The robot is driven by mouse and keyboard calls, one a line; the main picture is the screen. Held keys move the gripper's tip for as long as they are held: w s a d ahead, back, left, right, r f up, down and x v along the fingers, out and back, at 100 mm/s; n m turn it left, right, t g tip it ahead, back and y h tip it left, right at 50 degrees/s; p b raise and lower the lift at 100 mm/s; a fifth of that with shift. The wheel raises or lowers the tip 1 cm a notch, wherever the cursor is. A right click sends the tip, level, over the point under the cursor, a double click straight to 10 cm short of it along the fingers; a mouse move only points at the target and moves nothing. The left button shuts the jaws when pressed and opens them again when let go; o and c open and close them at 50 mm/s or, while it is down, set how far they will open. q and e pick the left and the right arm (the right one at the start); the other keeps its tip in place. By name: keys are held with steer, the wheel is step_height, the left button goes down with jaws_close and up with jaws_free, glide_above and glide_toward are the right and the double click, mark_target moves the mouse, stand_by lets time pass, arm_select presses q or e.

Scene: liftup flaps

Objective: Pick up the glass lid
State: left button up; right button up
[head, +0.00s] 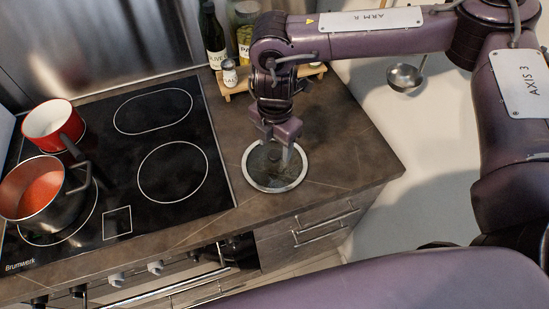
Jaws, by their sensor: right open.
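The glass lid (258,180) is round with a pale metal rim and lies flat on the brown countertop, right of the cooktop. My right gripper (276,150) points down over the lid, with its fingers at the lid's middle. It is open. The fingers and wrist hide the lid's knob and part of its far side, so I cannot tell whether they touch it. My left gripper is not in view.
The black cooktop (128,160) holds a red-and-white saucepan (50,118) and a steel pot (36,194) with red contents. A wooden riser (243,84) with a dark bottle (212,36), jar (245,22) and salt shaker (229,72) stands behind. A ladle (404,78) hangs right.

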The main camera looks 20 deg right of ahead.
mark_target(274, 159)
steer(key=shift+f, duration=1.35)
jaws_close()
